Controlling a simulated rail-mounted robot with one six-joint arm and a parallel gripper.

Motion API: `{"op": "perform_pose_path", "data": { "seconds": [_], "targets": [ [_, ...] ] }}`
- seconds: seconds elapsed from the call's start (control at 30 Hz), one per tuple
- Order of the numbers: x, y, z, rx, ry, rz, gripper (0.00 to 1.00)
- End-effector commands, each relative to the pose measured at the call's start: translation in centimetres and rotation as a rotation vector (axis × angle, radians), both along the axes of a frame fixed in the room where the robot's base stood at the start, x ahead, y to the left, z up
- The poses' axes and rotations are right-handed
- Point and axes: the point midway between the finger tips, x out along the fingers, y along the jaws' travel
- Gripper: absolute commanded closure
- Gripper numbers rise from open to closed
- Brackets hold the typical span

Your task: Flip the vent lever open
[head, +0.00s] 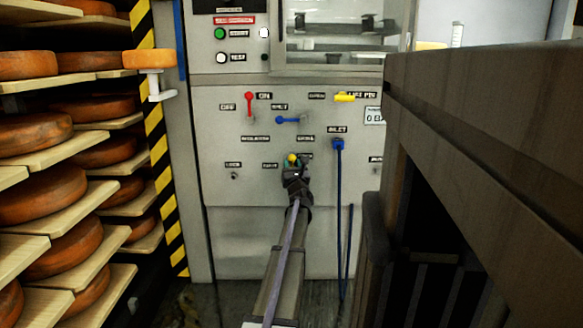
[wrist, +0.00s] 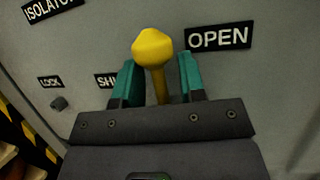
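The vent lever is a brass-coloured stem with a yellow knob (wrist: 154,48), standing out from the grey panel. It also shows in the head view as a small yellow knob (head: 292,158) at the tip of my gripper. In the wrist view my gripper (wrist: 160,85) has its two teal fingers on either side of the stem, with a gap visible on each side, so it is open around the lever. An OPEN label (wrist: 219,37) is to the right of the knob. A SHUT label (wrist: 106,80) at left is partly hidden by the left finger. The lever's base is hidden by my gripper.
The panel also carries a red lever (head: 249,101), a blue lever (head: 288,120), a yellow handle (head: 345,97) and a blue inlet fitting with a hose (head: 338,146). Cheese shelves (head: 95,205) stand at left. A dark bench (head: 480,110) fills the right.

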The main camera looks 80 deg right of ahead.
Motion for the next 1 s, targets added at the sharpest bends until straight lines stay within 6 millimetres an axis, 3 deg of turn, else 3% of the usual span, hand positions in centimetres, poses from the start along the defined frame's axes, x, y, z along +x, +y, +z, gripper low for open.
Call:
{"op": "perform_pose_path", "data": {
  "seconds": [0.27, 0.7, 1.0],
  "targets": [
    [-0.4, 0.9, -0.7, 0.002, 0.002, -0.003, 0.63],
    [-3.3, 9.1, -4.3, 0.000, 0.001, 0.000, 0.63],
    [-3.5, 9.3, -4.2, 0.001, 0.000, 0.000, 0.63]
  ]
}}
